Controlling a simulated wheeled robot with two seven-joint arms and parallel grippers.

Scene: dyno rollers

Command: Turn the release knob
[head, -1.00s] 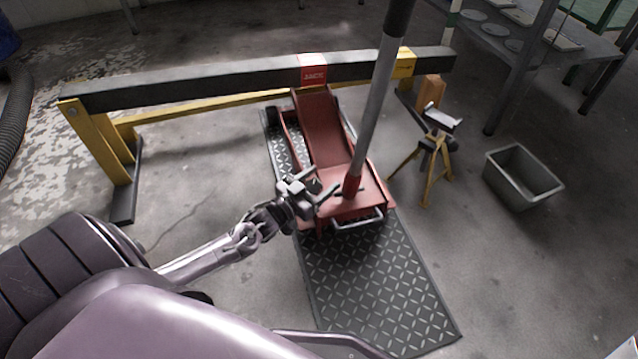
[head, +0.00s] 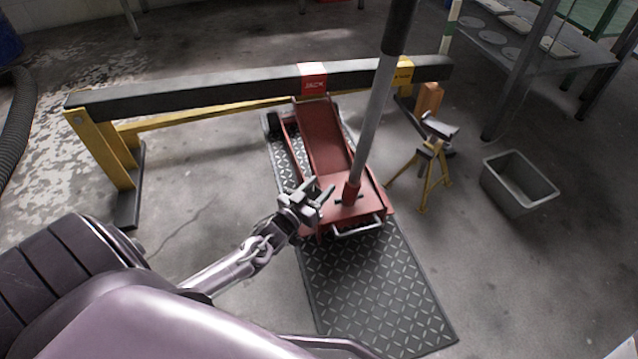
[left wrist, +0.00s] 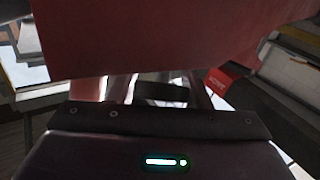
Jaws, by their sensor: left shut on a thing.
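The red floor jack (head: 323,140) stands on a black tread-plate mat, with its long grey handle (head: 372,125) rising from a red socket. My left gripper (head: 324,192) is at the jack's near left side, beside the handle's base. It is shut on the release knob, which the fingers mostly hide. A small dark bar shows at the foot of the handle; I cannot tell if it is part of the knob. In the left wrist view the jack's red body (left wrist: 150,40) fills the top, close to the gripper. My right gripper is not in view.
A black beam (head: 220,88) on yellow legs crosses behind the jack. A yellow stand (head: 432,165) and a grey bin (head: 520,183) are to the right. The mat (head: 375,290) is clear in front of the jack.

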